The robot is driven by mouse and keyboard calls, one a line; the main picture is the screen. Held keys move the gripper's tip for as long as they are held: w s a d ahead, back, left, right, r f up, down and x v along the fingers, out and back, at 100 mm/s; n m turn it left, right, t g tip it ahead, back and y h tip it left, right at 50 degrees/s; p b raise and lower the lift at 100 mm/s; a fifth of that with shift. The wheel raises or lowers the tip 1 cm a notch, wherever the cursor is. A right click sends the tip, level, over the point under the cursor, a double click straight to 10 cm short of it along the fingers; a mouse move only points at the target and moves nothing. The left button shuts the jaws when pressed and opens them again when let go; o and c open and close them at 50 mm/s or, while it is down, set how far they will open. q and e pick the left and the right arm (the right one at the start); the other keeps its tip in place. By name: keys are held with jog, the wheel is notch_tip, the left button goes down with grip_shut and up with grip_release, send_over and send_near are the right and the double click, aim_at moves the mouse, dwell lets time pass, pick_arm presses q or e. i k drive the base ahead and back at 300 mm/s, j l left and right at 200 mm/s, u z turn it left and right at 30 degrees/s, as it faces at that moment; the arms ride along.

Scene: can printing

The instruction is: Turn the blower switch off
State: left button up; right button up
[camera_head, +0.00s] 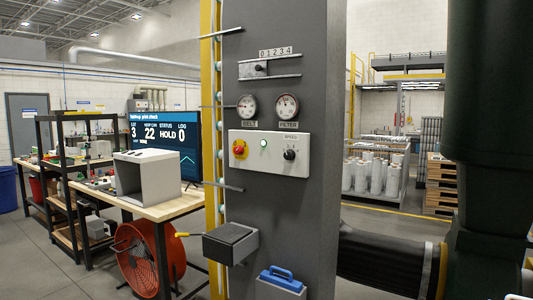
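A light grey control panel (270,165) is fixed to the dark grey column. It carries a red knob on a yellow disc (239,149) at left, a lit green lamp (264,143) in the middle and a black knob (290,154) under a small "SPEED" label at right. A blue handle (281,272) sits on a grey box low on the column. No label reading "blower" is legible, so I cannot tell which control is the blower switch. Neither of my grippers shows.
A dark tray (231,243) and several thin bars project from the column. An orange drum fan (145,260) stands at left by a workbench. A black ribbed hose (385,262) runs right to a dark green body (492,130).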

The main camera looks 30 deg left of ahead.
aim_at(239, 149)
jog(key=u, duration=1.3)
jog(key=i+j+z, duration=0.1)
jog(key=i, duration=0.2)
jog(key=i+j+z, duration=0.1)
jog(key=i, duration=0.25)
jog(key=j, duration=0.1)
